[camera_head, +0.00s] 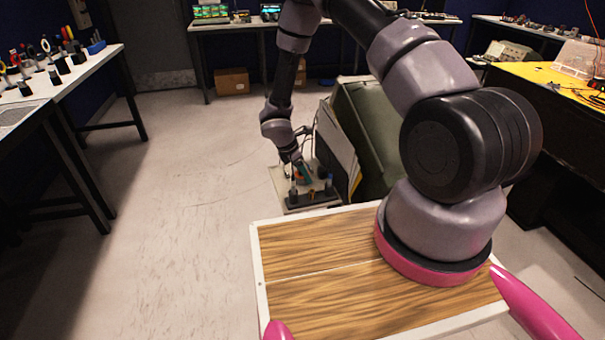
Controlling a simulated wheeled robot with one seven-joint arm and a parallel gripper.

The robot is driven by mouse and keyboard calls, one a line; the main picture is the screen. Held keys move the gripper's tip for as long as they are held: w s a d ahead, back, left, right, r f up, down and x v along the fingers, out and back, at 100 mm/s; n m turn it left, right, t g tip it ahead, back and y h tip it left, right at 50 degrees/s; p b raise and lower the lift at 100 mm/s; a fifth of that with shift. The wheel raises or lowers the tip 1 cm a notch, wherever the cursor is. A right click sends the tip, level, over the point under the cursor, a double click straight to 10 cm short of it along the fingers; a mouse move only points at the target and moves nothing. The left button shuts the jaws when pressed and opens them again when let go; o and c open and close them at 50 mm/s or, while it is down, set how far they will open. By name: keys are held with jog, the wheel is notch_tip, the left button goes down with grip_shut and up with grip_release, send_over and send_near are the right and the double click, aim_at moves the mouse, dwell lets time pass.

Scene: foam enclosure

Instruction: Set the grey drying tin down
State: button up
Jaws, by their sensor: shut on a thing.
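My gripper (303,172) is at the end of my arm, low over a small pale stand at the centre of the head view. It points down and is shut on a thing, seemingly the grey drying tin. The tin is mostly hidden by the gripper and too small to make out clearly. The small stand (281,184) has several small dark and coloured items on it, close around the gripper. I cannot tell whether the tin touches the stand's top.
A large dark green case (372,135) stands just right of the stand. My wood-topped base is in front. Benches with tools line the left (90,68) and back; a yellow-topped bench (545,78) is at right. Cardboard boxes (232,82) sit behind. Floor at left is clear.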

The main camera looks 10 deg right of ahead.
jog(key=shift+f, duration=0.25)
jog(key=o, duration=1.4)
jog(key=shift+r, duration=0.1)
jog(key=v, duration=1.2)
jog(key=s+d+r+m+y, duration=0.1)
jog(key=s+d+r+m, duration=0.2)
jog(key=r, duration=0.6)
jog(key=s+d+r+m+t, duration=0.1)
jog(key=d+r+m, duration=0.3)
jog(key=r, duration=0.6)
jog(key=s+d+r+m+y, duration=0.1)
jog(key=s+d+r+m, duration=0.1)
jog(key=r+m, duration=0.5)
jog(key=s+r+m+t+y, duration=0.1)
jog(key=s+r+m, duration=0.2)
jog(key=s+r, duration=0.2)
jog(key=s+d+r+m+t+y, duration=0.1)
jog(key=s+r+m+t+y, duration=0.1)
jog(key=s+r+m, duration=0.2)
jog(key=s+r+m+t+y, duration=0.1)
jog(key=s+r+m+t, duration=0.1)
jog(key=s+r, duration=0.6)
jog(key=shift+s+d+r+m, duration=0.25)
jog(key=shift+s+m, duration=0.35)
jog(key=shift+m, duration=0.3)
